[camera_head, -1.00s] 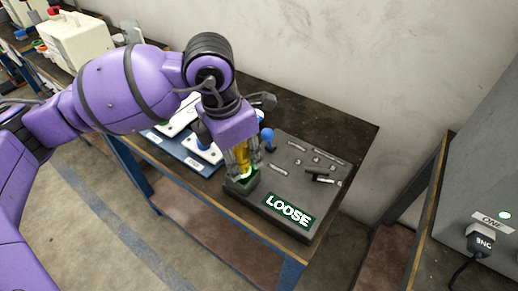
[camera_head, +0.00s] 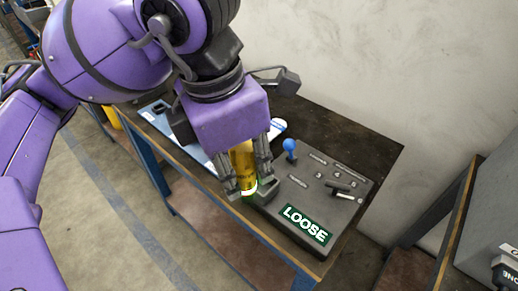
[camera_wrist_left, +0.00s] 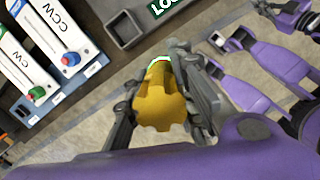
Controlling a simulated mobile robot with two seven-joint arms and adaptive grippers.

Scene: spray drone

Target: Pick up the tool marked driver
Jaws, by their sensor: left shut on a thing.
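My left gripper (camera_head: 248,180) is shut on a yellow cylindrical tool (camera_head: 242,165), which I take to be the driver. The tool has a glowing white and green ring at its lower end. It also shows between the fingers in the left wrist view (camera_wrist_left: 158,108), where its ridged end faces the camera. No readable driver marking shows on it. The square dark socket (camera_wrist_left: 123,30) at the corner of the grey panel looks empty, and the tool appears apart from it. My right gripper is not seen.
The grey panel (camera_head: 325,207) marked LOOSE carries a blue-knobbed lever (camera_head: 290,146) and a black handle. A grey cabinet (camera_head: 497,190) stands at the right. The table's back right is clear.

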